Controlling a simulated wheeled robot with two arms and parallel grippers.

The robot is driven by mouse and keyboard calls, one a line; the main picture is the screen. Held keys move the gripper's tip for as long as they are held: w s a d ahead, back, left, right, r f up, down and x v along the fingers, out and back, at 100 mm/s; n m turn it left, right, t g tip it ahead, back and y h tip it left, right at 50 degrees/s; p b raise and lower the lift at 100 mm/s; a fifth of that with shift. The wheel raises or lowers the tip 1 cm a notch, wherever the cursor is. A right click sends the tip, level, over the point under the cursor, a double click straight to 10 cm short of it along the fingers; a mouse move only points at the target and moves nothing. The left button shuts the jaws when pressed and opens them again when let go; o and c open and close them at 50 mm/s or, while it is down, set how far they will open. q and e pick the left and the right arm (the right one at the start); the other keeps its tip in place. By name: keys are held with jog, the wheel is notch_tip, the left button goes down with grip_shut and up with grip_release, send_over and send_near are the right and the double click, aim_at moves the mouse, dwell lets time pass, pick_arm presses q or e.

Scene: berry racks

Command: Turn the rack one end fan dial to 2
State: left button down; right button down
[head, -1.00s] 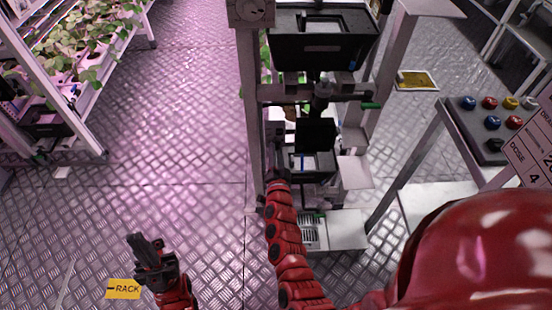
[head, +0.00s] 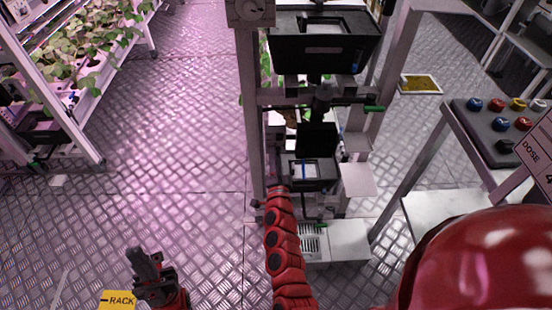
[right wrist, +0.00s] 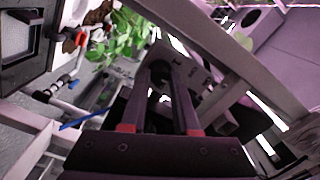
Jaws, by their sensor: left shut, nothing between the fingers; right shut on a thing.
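My right gripper (right wrist: 161,82) is shut on a dark round knob, the fan dial (right wrist: 160,70), in the right wrist view. The dial sits on a grey plate (right wrist: 194,75) with small markings too blurred to read. My fingers cover much of the dial, so its setting cannot be told. In the head view my right arm reaches up beside the rack post (head: 248,120), and the fingertips and held dial are not clear there. My left gripper (head: 146,262) is shut and empty, low at the left above the floor.
A grey box with a round face (head: 252,10) is at the post's top. A button panel (head: 485,145) is at the right.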

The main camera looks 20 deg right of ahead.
jog(key=c, duration=0.7)
grip_release()
jog(key=shift+o, duration=0.2)
jog(key=v, duration=1.7)
jog(key=shift+s+p, duration=0.25)
jog(key=shift+p, duration=0.15)
